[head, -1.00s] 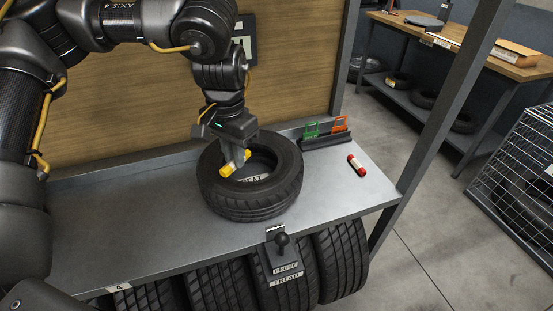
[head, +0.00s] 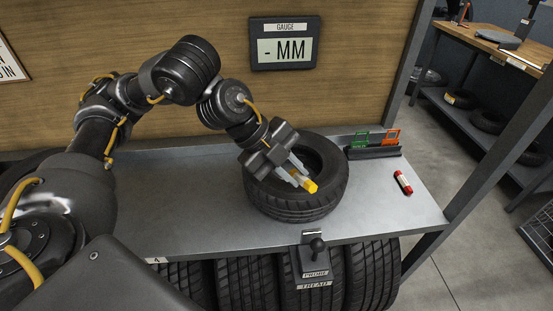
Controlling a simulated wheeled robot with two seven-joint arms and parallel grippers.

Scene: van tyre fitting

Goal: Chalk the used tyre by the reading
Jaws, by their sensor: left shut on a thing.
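The used tyre (head: 300,206) lies flat on the grey metal shelf (head: 195,200). My left gripper (head: 300,178) is shut on a yellow chalk stick (head: 310,186) and holds it over the tyre's near upper side; whether the chalk touches the rubber I cannot tell. The gauge display (head: 285,52) on the wood back wall reads "- MM", with no number. My right gripper is not in view.
A dark rack (head: 374,152) holding a green tag and an orange tag stands at the shelf's back right. Several tyres (head: 245,285) stand below the shelf. The shelf left of the used tyre is clear. A workbench (head: 490,45) stands far right.

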